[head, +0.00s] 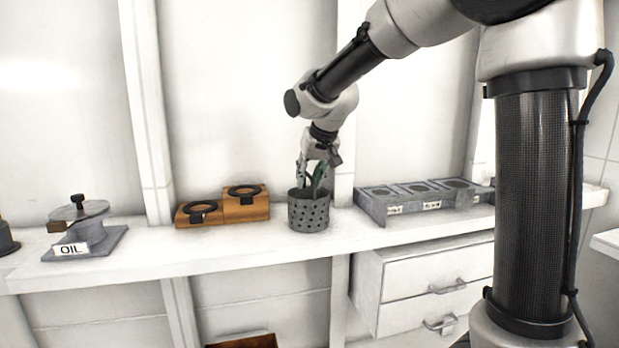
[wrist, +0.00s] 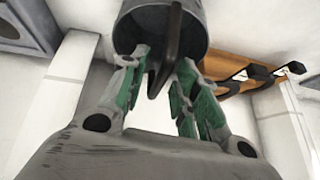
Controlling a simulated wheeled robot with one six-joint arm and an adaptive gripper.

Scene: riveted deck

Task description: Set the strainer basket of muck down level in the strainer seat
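The strainer basket (head: 309,212) is a grey perforated cup that stands upright at the bench's front, apparently on the top; its base contact is hard to make out. In the wrist view its grey wall (wrist: 190,20) and dark upright handle (wrist: 168,50) show; the muck inside is hidden. My gripper (head: 312,178) is right above the basket. Its green-padded fingers (wrist: 163,72) stand on both sides of the handle, with gaps visible. A grey box with several round dark recesses (head: 372,207) lies to the right; I cannot tell whether one is the strainer seat.
Two orange blocks with black rings (head: 243,212) stand left of the basket. Further left is a grey stand labelled OIL (head: 90,245). Drawers (head: 425,290) hang below the white bench (head: 200,259). A wall post rises behind the basket. Bare bench lies in front of the orange blocks.

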